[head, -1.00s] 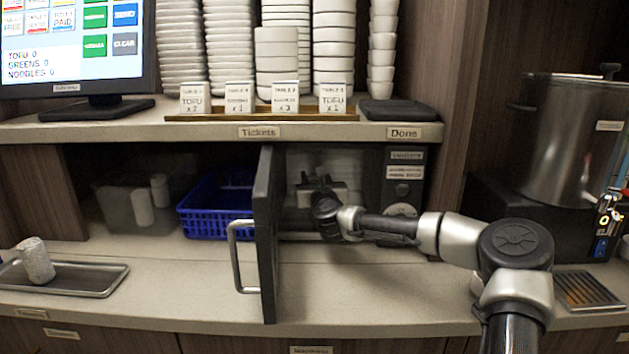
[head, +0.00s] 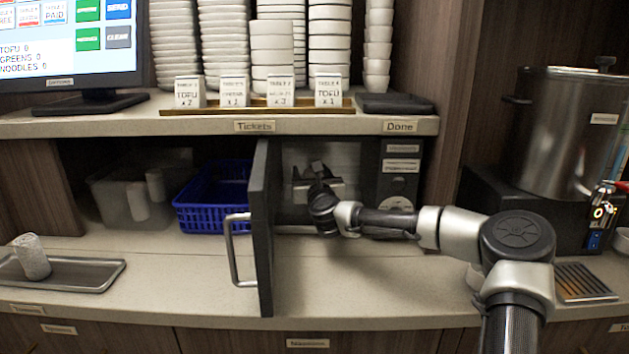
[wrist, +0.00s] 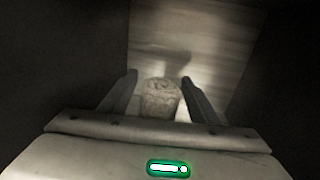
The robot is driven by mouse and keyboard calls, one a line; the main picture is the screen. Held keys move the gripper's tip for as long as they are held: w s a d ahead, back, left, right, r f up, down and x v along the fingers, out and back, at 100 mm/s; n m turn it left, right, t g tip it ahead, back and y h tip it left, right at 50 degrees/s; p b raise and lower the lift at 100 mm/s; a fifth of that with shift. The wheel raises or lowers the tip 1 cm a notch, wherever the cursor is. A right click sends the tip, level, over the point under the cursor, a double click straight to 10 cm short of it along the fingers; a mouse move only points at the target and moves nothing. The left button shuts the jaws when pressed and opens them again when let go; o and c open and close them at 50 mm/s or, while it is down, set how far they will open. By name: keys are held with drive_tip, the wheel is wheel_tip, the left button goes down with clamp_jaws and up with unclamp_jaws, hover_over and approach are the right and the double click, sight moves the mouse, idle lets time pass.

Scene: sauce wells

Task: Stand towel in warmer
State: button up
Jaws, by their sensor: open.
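The warmer (head: 384,180) is the dark box under the shelf, its door (head: 262,225) swung open toward me. My gripper (head: 318,168) reaches inside its cavity. In the wrist view, a pale rolled towel (wrist: 161,101) is between the fingers of my gripper (wrist: 160,78), its spiral end facing up; it looks upright. The fingers are open on either side of it, with a gap at the left; contact on the right is unclear. In the head view this towel is hidden by my gripper. Another rolled towel (head: 32,258) stands slightly tilted on a metal tray (head: 95,275) at the left.
A clear bin (head: 105,195) with white rolls and a blue basket (head: 208,205) sit left of the door. The door and its handle (head: 236,255) stick out over the counter (head: 360,285). A steel urn (head: 568,135) stands at the right.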

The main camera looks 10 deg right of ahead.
drive_tip(key=s+p, duration=0.1)
drive_tip(key=s, duration=1)
drive_tip(key=shift+a, duration=0.15)
